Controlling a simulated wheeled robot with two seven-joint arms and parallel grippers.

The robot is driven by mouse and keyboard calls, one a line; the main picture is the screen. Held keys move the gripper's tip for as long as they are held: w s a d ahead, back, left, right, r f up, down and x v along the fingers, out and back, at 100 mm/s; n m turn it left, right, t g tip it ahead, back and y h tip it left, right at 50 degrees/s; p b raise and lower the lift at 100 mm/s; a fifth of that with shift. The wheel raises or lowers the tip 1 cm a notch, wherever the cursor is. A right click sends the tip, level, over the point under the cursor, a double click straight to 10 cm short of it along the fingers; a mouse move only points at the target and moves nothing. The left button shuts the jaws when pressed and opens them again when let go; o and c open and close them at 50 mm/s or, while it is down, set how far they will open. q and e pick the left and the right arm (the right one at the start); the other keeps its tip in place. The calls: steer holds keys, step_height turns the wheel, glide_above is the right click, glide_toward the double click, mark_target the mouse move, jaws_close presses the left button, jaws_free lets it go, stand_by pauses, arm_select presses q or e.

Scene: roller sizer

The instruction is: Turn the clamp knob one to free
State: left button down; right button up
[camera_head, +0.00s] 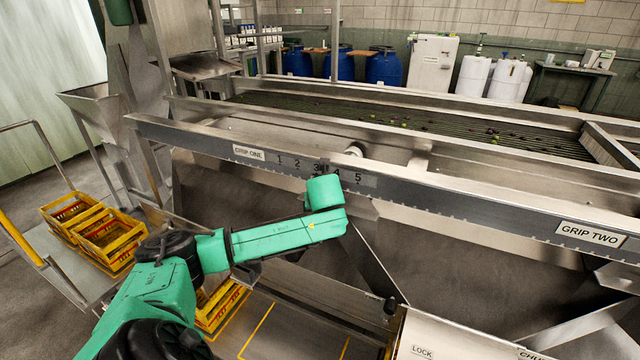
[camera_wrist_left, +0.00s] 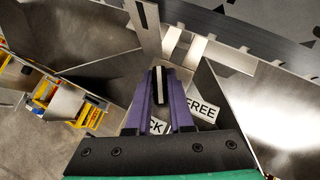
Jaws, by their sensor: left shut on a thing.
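In the left wrist view, the two purple fingers of my left gripper (camera_wrist_left: 158,78) are shut on a narrow dark piece with a pale stripe, which I take to be clamp knob one (camera_wrist_left: 158,92). A FREE label (camera_wrist_left: 201,108) lies right of the fingers, and a partly covered LOCK label (camera_wrist_left: 154,127) shows behind them. In the head view my green left arm reaches to the numbered rail (camera_head: 268,158) below the scale, and its own wrist hides the fingers and the knob. My right gripper is not in view.
A GRIP ONE label (camera_head: 249,153) and a GRIP TWO label (camera_head: 590,235) sit on the long rail. Yellow crates (camera_head: 108,235) stand at the left. Sloping metal panels surround my left gripper.

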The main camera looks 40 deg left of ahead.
arm_select(q)
steer(key=n+g+y+p, duration=0.1)
steer(key=n+p, duration=0.1)
steer(key=n+g+p, duration=0.1)
steer(key=p, duration=0.2)
steer(key=shift+w+d+r+n+y, duration=0.1)
steer(key=shift+r+n+y, duration=0.3)
steer(key=shift+f+n+g+p, duration=0.15)
steer(key=shift+n+g+p, duration=0.5)
steer(key=shift+n+g, duration=0.3)
steer(key=shift+n+g+y, duration=0.25)
steer(key=shift+n+y, duration=0.05)
steer(key=shift+n, duration=0.15)
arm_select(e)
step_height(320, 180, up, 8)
arm_select(q)
steer(key=shift+f+n+g, duration=0.15)
steer(key=shift+n+g, duration=0.25)
steer(key=shift+f+n+g+b, duration=0.2)
steer(key=shift+n+g+b, duration=0.25)
steer(key=shift+n+g, duration=0.35)
steer(key=shift+f+n+g+b, duration=0.1)
steer(key=shift+n+g+b, duration=0.3)
steer(key=shift+n+b, duration=0.45)
steer(key=shift+r+n+g+b, duration=0.2)
steer(key=shift+n+g+b, duration=0.6)
steer(key=shift+b, duration=0.4)
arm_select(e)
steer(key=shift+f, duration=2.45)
